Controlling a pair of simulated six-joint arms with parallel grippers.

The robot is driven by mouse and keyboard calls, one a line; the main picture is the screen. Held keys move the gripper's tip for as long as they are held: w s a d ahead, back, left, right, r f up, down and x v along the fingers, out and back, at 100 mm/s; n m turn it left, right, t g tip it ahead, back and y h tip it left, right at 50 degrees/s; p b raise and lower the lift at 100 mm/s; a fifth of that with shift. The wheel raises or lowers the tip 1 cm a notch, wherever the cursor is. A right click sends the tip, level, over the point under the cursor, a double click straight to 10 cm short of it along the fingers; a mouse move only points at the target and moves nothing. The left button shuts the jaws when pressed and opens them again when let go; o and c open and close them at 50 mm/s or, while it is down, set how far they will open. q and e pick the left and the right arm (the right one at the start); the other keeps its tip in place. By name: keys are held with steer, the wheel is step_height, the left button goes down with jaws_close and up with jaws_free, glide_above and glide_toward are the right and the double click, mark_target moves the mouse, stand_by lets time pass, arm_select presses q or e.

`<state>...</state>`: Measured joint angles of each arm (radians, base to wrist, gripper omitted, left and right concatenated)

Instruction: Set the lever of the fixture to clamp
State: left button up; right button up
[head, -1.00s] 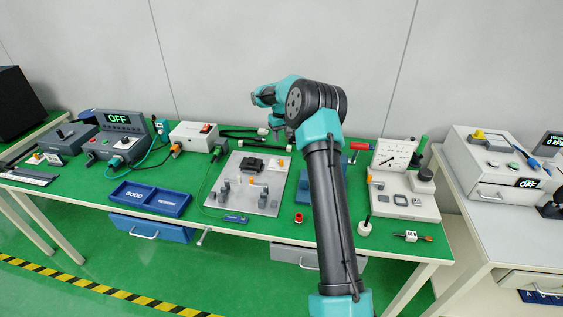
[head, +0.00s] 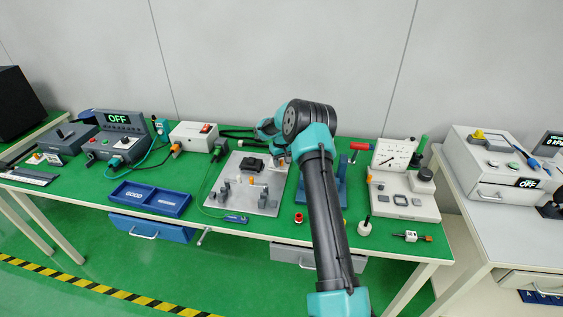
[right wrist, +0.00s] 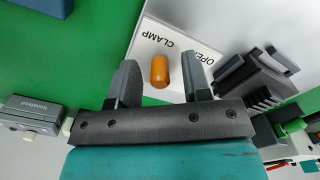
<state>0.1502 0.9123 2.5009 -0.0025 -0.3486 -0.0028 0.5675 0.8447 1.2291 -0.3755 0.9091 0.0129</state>
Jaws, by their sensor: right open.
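The fixture is a grey plate (head: 240,199) with a black block (head: 252,163) and several small posts on it, in the middle of the green table. In the right wrist view an orange lever knob (right wrist: 160,72) stands over a white label (right wrist: 207,62) reading CLAMP and OPEN, upside down in the picture. My right gripper (right wrist: 161,66) is open, one finger on each side of the knob, with gaps on both sides. In the head view my right gripper (head: 280,150) is at the plate's far right corner, partly hidden by its arm. My left gripper is not in view.
A blue tray (head: 150,199) lies left of the plate. A white box with a red switch (head: 194,135) stands behind left. A blue stand (head: 341,180) and a dial gauge unit (head: 405,200) are to the right. In the wrist view the black finned block (right wrist: 258,82) is close to the right finger.

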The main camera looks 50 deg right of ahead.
mark_target(282, 160)
steer(key=shift+c, duration=0.4)
jaws_close()
steer(key=shift+d+n, duration=0.15)
steer(key=shift+n, duration=0.45)
steer(key=shift+o, duration=0.4)
jaws_free()
step_height(282, 160, up, 18)
steer(key=shift+f, duration=0.25)
